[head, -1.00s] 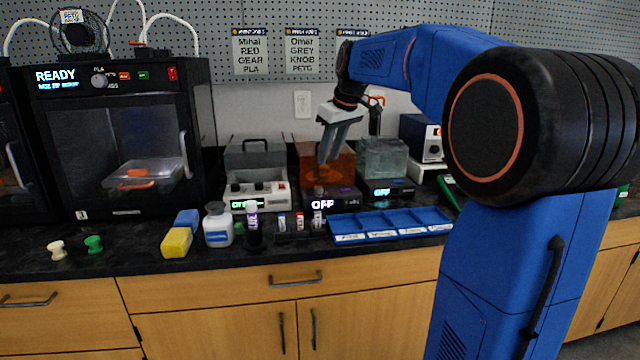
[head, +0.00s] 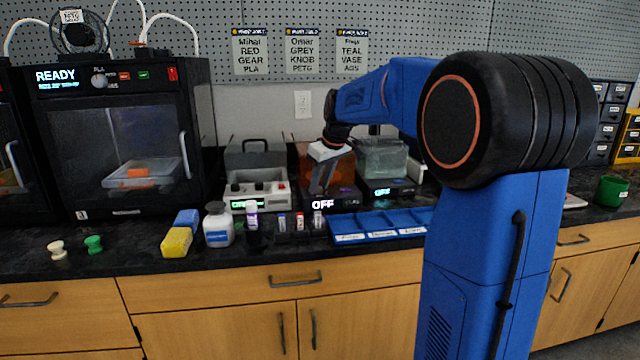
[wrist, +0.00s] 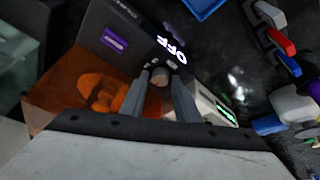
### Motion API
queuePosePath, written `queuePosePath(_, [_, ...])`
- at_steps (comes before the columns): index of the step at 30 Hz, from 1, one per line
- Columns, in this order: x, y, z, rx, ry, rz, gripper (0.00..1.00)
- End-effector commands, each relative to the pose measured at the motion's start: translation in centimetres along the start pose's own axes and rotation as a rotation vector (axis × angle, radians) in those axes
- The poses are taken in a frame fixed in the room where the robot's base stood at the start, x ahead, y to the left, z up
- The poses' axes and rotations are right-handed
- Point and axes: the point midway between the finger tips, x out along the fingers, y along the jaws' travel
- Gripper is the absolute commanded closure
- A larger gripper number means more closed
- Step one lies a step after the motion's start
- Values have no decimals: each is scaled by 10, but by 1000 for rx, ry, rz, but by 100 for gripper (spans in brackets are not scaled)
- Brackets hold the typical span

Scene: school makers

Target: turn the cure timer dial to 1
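The cure station is an orange-windowed box with a dark base (head: 345,203); its display (head: 322,203) reads OFF. In the wrist view the display (wrist: 171,50) also reads OFF, and a small pale round dial (wrist: 160,77) sits beside it on the dark front. My gripper (head: 319,191) reaches down in front of the station. In the wrist view its fingers (wrist: 161,73) are apart, one on each side of the dial, with narrow gaps seeming to show. I cannot tell whether either finger touches it. The dial is hidden behind my gripper in the head view.
Left of the station stands a grey unit with a lit display (head: 257,195); right of it is a clear tank (head: 381,160). A blue divided tray (head: 375,232), small vials and a white bottle (head: 217,225) stand in front. The 3D printer (head: 120,140) is at left.

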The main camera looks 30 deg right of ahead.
Motion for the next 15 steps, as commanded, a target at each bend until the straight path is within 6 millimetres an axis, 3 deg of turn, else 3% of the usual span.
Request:
queuePosePath(3, [0,0,0,0,0,0,71])
queuePosePath(7, [0,0,0,0,0,0,100])
queuePosePath(15, [-1,0,0,13,-1,6,100])
